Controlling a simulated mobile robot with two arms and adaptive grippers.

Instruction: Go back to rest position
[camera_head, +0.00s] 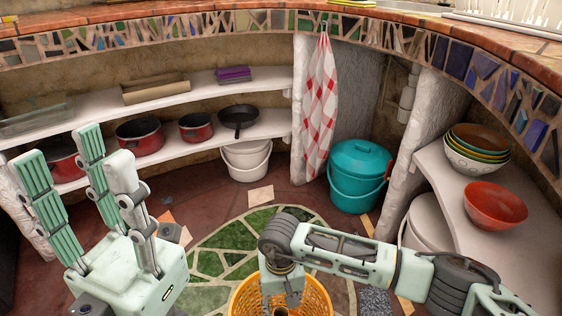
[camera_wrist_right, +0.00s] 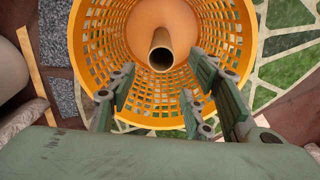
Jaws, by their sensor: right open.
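My left gripper (camera_head: 72,165) is raised at the left of the head view, fingers pointing up. Its fingers are spread apart with nothing between them. My right arm comes in from the right and bends down over an orange basket (camera_head: 240,299). Its gripper is largely hidden in the head view. In the right wrist view my right gripper (camera_wrist_right: 161,88) is open and empty, its fingers above the near side of the basket (camera_wrist_right: 90,50). A brown tube (camera_wrist_right: 161,56) is inside the basket, apart from the fingers.
A shelf with red pots (camera_head: 139,136) and a black pan (camera_head: 239,117) curves behind. A teal bucket (camera_head: 357,180) stands on the floor below a checked towel (camera_head: 321,100). Bowls (camera_head: 495,205) sit on the right shelf, close to my right arm. Green mosaic floor (camera_head: 225,237) lies between my arms.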

